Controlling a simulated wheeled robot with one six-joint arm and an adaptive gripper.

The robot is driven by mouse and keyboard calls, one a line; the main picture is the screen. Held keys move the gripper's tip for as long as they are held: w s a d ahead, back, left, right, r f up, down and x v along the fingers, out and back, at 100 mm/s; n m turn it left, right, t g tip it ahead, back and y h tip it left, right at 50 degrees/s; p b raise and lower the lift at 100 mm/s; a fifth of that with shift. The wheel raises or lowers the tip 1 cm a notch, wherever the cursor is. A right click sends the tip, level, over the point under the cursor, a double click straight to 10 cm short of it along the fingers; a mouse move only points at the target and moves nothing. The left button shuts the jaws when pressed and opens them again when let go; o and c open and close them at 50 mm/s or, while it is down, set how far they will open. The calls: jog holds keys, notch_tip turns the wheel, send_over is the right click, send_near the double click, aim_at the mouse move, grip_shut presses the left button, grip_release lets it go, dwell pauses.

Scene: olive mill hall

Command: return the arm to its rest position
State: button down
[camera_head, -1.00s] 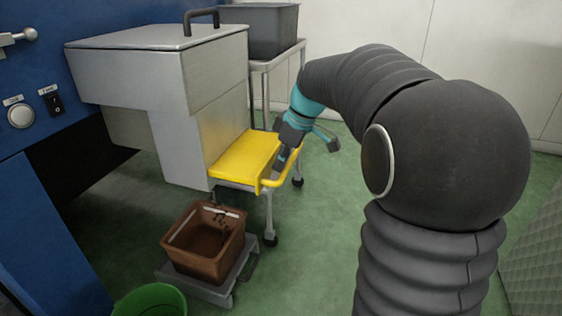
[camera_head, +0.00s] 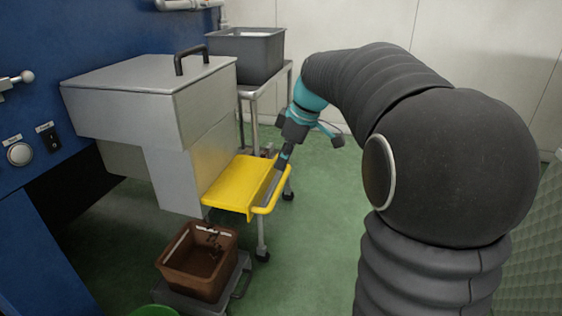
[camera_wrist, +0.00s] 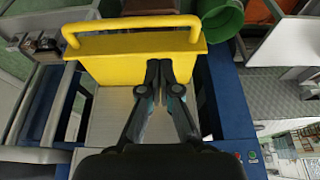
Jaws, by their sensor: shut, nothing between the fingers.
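My arm, in black ribbed sleeving with a teal section near the wrist, reaches across the right of the head view. My gripper (camera_head: 280,164) is near the right side of a yellow tray-like part (camera_head: 232,186) with a bar handle. In the wrist view my gripper (camera_wrist: 166,66) is shut, with its fingertips together and nothing held. The fingertips show in front of the yellow part (camera_wrist: 120,62); I cannot tell whether they touch it.
A grey metal machine (camera_head: 150,95) with a black lid handle stands left of the arm. A grey bin (camera_head: 247,54) sits on a stand behind it. A brown crate (camera_head: 198,280) is on a low trolley below. Green floor (camera_head: 320,230) is open between crate and arm.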

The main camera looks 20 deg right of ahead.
dwell(0.3)
jog(key=s+d+f+m+h, duration=0.1)
jog(key=s+f+m+h, duration=0.1)
jog(key=s+f+m, duration=0.45)
jog(key=s+a+r+m+t+p, duration=0.1)
jog(key=s+a+m, duration=0.1)
jog(key=s, duration=0.7)
jog(key=s+a+r+m+t+h, duration=0.1)
jog(key=s+a+m+t, duration=0.1)
jog(key=s, duration=0.8)
jog(key=shift+a+r+m+p, duration=0.15)
jog(key=shift+a+m+p, duration=0.15)
jog(key=shift+m+p, duration=0.15)
